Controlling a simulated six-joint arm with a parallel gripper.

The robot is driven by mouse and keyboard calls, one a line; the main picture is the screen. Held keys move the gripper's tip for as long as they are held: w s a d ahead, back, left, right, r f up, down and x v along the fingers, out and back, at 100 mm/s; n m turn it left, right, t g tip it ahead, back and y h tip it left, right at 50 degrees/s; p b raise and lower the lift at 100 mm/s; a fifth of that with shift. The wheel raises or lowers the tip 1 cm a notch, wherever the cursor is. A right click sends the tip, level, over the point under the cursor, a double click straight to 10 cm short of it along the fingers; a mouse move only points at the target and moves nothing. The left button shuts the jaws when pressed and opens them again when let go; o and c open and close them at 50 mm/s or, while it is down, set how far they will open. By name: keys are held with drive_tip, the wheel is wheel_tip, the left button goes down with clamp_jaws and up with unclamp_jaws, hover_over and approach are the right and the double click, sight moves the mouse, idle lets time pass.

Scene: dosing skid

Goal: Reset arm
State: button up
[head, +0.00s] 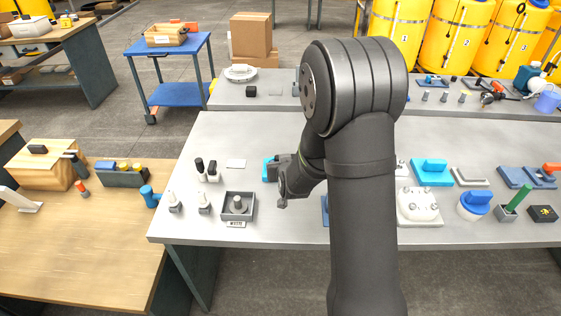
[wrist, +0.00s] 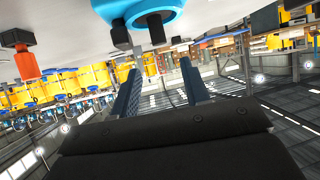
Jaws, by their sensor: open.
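My gripper (head: 284,200) hangs at the end of my dark arm over the left part of the grey metal bench (head: 225,135). In the wrist view my gripper (wrist: 160,75) shows two dark blue fingers spread apart, with only background between them. A blue part (head: 267,168) shows on the bench just left of my wrist and is partly hidden. In the wrist view a bright blue round part (wrist: 140,12) with a dark opening lies beyond the fingertips; I cannot tell whether they touch.
A square grey tray (head: 249,214) with a peg stands left of my gripper, near several small bottles and fittings. A white block (head: 419,206) and blue parts (head: 432,173) stand right of my arm. My arm hides the bench's middle. A wooden table (head: 70,240) stands at left.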

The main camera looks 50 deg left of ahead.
sight(277, 156)
idle(0.4)
drive_tip(key=x, duration=1.2)
wheel_tip(277, 156, up, 2)
drive_tip(key=shift+d+r, duration=0.1)
drive_tip(key=shift+r, duration=0.55)
